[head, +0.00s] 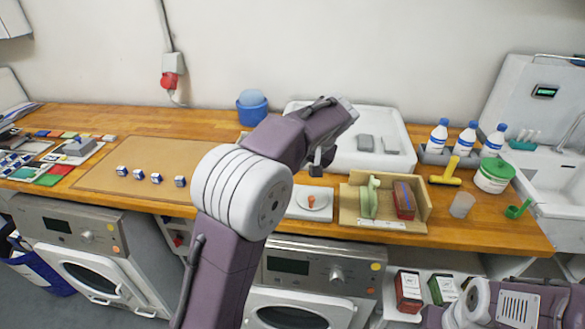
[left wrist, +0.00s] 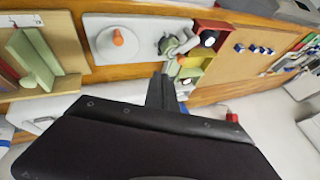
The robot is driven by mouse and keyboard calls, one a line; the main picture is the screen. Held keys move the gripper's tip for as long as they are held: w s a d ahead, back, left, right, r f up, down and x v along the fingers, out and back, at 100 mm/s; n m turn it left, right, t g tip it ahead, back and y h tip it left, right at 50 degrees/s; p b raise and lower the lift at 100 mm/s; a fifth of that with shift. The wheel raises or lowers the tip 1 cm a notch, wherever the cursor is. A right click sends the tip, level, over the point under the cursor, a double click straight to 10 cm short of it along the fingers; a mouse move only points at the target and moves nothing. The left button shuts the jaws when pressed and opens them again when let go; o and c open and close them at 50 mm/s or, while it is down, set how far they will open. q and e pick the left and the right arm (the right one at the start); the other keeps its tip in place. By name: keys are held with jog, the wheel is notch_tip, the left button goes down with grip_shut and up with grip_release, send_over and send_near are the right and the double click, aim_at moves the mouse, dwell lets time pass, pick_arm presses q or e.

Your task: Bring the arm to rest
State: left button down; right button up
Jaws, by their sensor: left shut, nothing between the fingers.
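My left arm rises in the middle of the head view and bends over the counter (head: 130,113). Its gripper (head: 318,168) hangs small and dark above the counter, behind the arm's bend. In the left wrist view the fingers (left wrist: 161,90) are together and empty, pointing toward the counter edge. Nothing is held. Part of my right arm shows at the bottom right of the head view; its gripper is out of view.
Near the left gripper are a white plate with an orange item (head: 312,201) and a wooden tray (head: 350,215) with green and red items. A white basin (head: 350,150) lies behind. Several small blue-and-white cubes stand on a brown mat (head: 100,180). Bottles (head: 466,138) stand at right.

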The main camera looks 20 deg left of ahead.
pick_arm(q)
jog(key=shift+a, duration=0.4)
pick_arm(e)
jog(key=shift+a, duration=0.25)
pick_arm(q)
jog(key=s+d+f+g+h, duration=0.1)
jog(key=s+d+f+h, duration=0.1)
jog(key=s+f, duration=0.7)
jog(key=s+d+f+m+g+h, duration=0.1)
jog(key=s+d+f+h, duration=0.2)
jog(key=s+f, duration=0.6)
jog(key=shift+s+f+g, duration=0.35)
jog(key=shift+s+g, duration=0.05)
jog(key=shift+s, duration=2.45)
